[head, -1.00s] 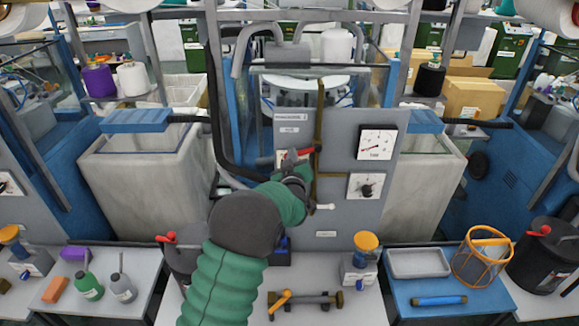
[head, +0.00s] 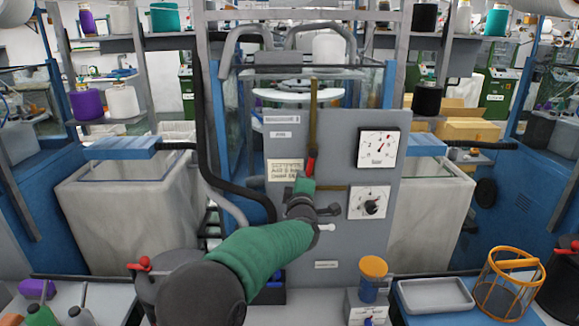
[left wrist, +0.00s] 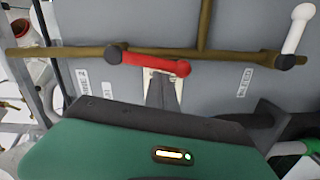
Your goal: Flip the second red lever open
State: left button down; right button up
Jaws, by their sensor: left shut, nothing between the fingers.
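A red lever (head: 311,162) sits on a brass pipe (head: 313,112) on the grey panel, hanging nearly in line with the pipe. In the left wrist view, which is turned, the red lever (left wrist: 160,66) runs from its dark pivot almost along the pipe. A white lever (head: 326,227) lower down sticks out crosswise; it also shows in the left wrist view (left wrist: 297,30). My left gripper (head: 305,176) is shut and empty, its fingertips (left wrist: 160,84) close beside the red lever. I cannot tell whether they touch it. My right gripper is not in view.
The panel (head: 350,262) carries a pressure dial (head: 379,146), a knob plate (head: 370,202) and a paper note (head: 285,170). A black hose curves left of it. An orange-topped device (head: 373,268) and an orange wire basket (head: 506,285) stand in front.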

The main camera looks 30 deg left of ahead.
pick_arm(q)
jog(key=n+b, duration=0.1)
jog(key=d+n+b, duration=0.1)
jog(key=shift+w+f+n+b, duration=0.4)
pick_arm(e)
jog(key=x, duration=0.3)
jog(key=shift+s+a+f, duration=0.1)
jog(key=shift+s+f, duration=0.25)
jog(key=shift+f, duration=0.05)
pick_arm(q)
jog(key=shift+d, duration=0.1)
